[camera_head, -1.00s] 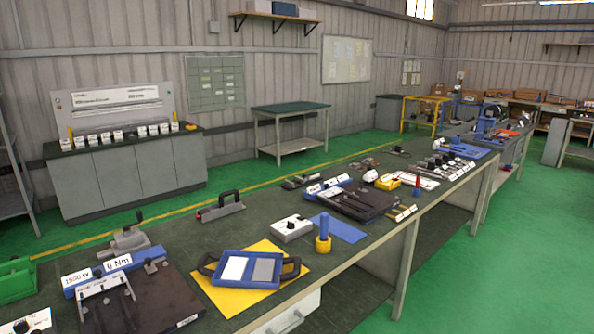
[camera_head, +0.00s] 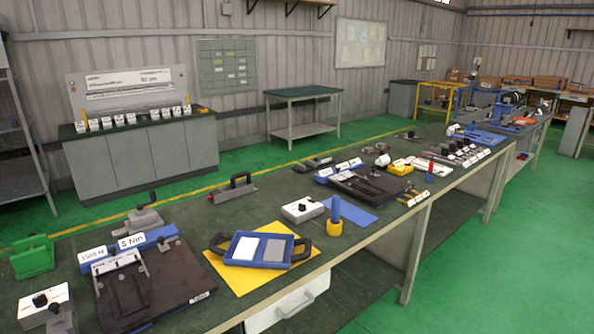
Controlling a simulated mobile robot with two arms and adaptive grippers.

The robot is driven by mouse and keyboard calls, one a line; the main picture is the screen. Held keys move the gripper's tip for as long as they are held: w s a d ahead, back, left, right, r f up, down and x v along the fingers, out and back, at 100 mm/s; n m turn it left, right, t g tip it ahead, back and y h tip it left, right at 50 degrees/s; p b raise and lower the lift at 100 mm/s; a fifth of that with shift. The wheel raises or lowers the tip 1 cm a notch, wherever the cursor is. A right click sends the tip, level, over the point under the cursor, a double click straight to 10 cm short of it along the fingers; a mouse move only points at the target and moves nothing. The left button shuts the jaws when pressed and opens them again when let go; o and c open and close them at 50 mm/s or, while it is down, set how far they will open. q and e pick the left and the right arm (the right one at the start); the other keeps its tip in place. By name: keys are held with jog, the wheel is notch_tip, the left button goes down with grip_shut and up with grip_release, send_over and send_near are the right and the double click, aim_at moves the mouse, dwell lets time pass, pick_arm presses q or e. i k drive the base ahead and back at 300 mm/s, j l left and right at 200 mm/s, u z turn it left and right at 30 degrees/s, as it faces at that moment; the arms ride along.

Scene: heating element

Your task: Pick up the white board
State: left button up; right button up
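A blue tray (camera_head: 284,263) with two dark handles lies on a yellow mat (camera_head: 226,277) near the front edge of the long dark-topped workbench. A flat white board (camera_head: 241,248) lies in the left part of the tray, beside a grey board (camera_head: 273,250). Both appear flat and uncovered. A larger pale board (camera_head: 360,43) hangs on the back wall. Neither of my grippers is in view.
Left of the tray is a dark fixture plate (camera_head: 180,282) labelled 5 Nm. A blue cylinder with a yellow base (camera_head: 334,228) and a white box with a black knob (camera_head: 302,209) stand right of and behind it. Green floor (camera_head: 470,260) is free on the right.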

aim_at(246, 250)
jog(key=u, duration=1.25)
jog(key=l+u, duration=0.65)
jog(key=l, duration=0.2)
jog(key=k+l+u, duration=0.1)
jog(key=l+u, duration=0.25)
jog(key=k+l+u, duration=0.15)
jog(key=l+u, duration=0.15)
jog(key=k+l+u, duration=0.2)
jog(key=l+u, duration=0.15)
jog(key=k+l+u, duration=0.3)
jog(key=i+l, duration=0.1)
jog(key=l, duration=0.05)
